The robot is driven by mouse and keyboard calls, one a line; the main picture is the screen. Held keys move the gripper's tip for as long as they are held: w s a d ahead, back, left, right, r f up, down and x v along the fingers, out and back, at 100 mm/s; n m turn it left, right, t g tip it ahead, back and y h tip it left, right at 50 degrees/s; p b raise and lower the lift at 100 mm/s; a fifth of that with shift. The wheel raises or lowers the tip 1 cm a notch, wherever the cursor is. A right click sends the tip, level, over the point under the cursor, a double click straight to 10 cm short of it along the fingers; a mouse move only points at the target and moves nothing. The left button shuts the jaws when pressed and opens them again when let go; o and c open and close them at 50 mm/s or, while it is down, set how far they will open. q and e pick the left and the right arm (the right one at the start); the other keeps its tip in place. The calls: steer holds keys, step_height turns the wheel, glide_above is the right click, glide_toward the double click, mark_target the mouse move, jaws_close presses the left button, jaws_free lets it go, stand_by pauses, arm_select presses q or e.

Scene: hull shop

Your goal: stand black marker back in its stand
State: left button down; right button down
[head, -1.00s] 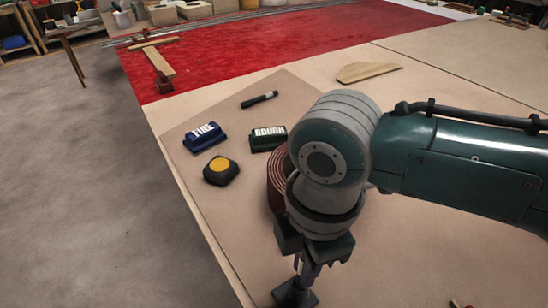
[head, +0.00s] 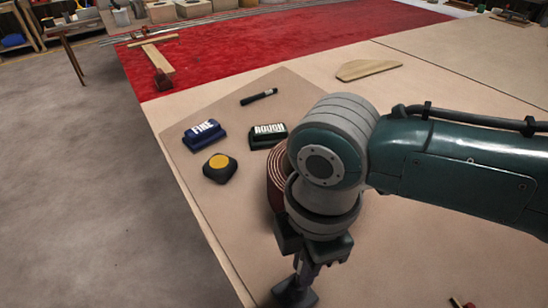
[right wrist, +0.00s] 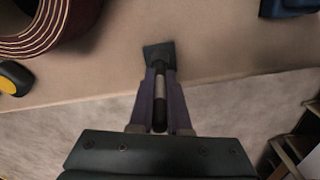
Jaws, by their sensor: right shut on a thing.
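My right gripper (head: 305,272) points down at the near left edge of the table, with its purple-grey fingers also showing in the right wrist view (right wrist: 160,74). It is shut on a black marker (right wrist: 159,88) with a pale grey band, held between the fingers. A small dark square stand (head: 293,296) is on the table right by the fingertips; it also shows in the right wrist view (right wrist: 157,49). The marker lines up with the stand, but I cannot tell whether its end is seated. My left gripper is out of view.
A second black marker-like stick (head: 259,97) lies on the board. Near it are a blue FINE block (head: 204,136), a dark ROUGH block (head: 268,137), a black-yellow tape measure (head: 219,168) and a reddish-brown roll (head: 275,182), partly behind my arm. The table edge is close left.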

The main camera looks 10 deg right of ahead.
steer(key=shift+f, duration=0.15)
steer(key=c, duration=0.8)
jaws_free()
step_height(320, 180, up, 9)
steer(key=shift+d+f+p, duration=0.15)
steer(key=shift+p, duration=1.1)
steer(key=shift+r, duration=0.65)
